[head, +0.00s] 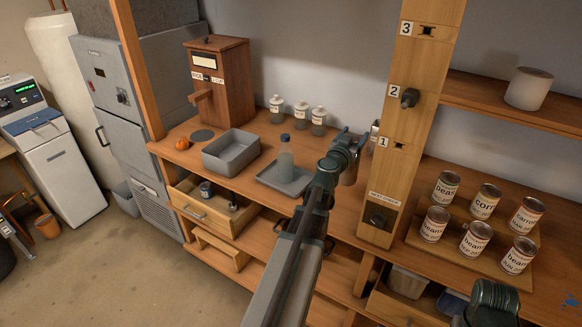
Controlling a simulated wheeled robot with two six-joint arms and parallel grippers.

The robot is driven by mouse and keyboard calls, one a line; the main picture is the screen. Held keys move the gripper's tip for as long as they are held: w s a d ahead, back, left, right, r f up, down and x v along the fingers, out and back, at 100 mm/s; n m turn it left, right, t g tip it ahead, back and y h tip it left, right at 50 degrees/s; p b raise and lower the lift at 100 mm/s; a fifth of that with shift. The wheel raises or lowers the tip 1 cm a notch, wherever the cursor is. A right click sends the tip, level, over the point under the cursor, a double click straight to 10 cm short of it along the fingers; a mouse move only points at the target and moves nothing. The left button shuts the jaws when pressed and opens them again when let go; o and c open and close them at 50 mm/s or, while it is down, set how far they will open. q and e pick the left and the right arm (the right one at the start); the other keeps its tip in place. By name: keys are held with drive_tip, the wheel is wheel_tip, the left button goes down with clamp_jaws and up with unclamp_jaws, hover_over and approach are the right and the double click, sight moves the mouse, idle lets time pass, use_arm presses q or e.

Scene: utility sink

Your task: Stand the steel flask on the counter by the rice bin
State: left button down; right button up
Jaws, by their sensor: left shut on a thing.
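My left gripper (347,145) is over the counter, right of the grey tray, and is shut on a grey cylinder that looks like the steel flask (350,173). The flask is largely hidden by the gripper and wrist, so I cannot tell whether its base touches the counter. The rice bin (226,84) is a tall brown wooden box with a label and a spout, standing at the back left of the counter (182,134). Part of my right arm shows at the bottom right corner; its fingertips cannot be made out.
A clear bottle with a blue cap (286,160) stands in the grey tray (268,184). A grey basin (222,163), an orange fruit (182,143) and several labelled jars (301,113) are on the counter. A drawer (205,214) is open below. A wooden post (410,100) rises at right, beside several cans (474,239).

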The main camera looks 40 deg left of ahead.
use_arm(q)
drive_tip(key=shift+w+d+m+h, duration=0.1)
drive_tip(key=shift+d+m+h, duration=0.2)
drive_tip(key=shift+d+h, duration=0.35)
wheel_tip(320, 180, down, 10)
drive_tip(key=b, duration=1)
drive_tip(key=shift+d, duration=0.1)
use_arm(e)
wheel_tip(320, 180, down, 10)
drive_tip(key=shift+f, duration=0.1)
use_arm(q)
drive_tip(key=shift+f, duration=0.2)
unclamp_jaws()
drive_tip(key=shift+r, duration=0.1)
drive_tip(key=shift+r, duration=0.15)
